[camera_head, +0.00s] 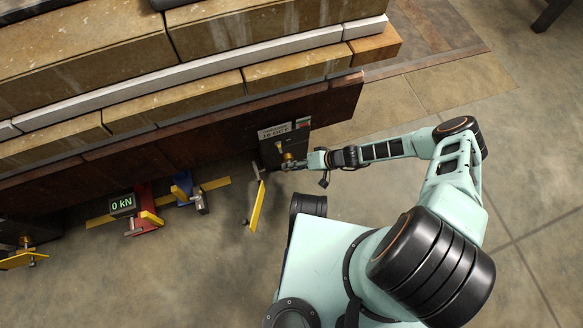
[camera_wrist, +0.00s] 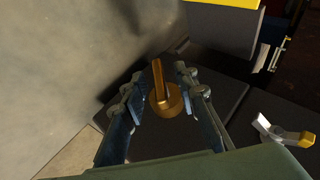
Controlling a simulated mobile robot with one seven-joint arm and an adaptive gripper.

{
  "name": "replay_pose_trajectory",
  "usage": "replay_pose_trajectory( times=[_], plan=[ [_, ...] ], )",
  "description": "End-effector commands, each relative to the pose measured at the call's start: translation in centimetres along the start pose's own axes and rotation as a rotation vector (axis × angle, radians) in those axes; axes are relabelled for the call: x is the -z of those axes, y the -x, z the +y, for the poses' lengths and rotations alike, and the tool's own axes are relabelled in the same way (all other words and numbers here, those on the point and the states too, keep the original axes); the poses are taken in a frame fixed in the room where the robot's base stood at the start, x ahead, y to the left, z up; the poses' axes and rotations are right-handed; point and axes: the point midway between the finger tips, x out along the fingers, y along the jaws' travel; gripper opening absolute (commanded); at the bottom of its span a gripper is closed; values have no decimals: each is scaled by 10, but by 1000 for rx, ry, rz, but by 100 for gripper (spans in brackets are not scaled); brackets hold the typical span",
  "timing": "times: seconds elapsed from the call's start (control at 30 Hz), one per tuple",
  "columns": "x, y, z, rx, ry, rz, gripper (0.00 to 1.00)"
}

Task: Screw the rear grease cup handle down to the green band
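A brass grease cup handle (camera_wrist: 166,101), a round knob with an upright bar, sits between the two fingers of my gripper (camera_wrist: 158,84) in the wrist view. A gap shows on each side, so the gripper is open around it and not clamped. In the head view the brass cup (camera_head: 288,156) is small, on a dark block at the end of the wooden beam, and my gripper (camera_head: 291,165) is right at it. I cannot make out a green band in either view.
A dark plate with a label (camera_head: 275,132) stands just behind the cup. A red jack with a "0 kN" display (camera_head: 122,204) and a blue one (camera_head: 184,188) stand further left. Floor on the right is open.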

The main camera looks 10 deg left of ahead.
Motion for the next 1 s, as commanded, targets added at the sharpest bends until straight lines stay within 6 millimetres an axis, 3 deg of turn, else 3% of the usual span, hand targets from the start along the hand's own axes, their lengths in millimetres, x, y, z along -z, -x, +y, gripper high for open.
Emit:
replay_pose_trajectory(
  times=[0.37,0.63,1.0],
  plan=[
    [0,-7,0,-1,0,1,28],
    [0,-6,0,-1,0,0,0],
    [1,-8,1,42,-18,3,0]
  ],
)
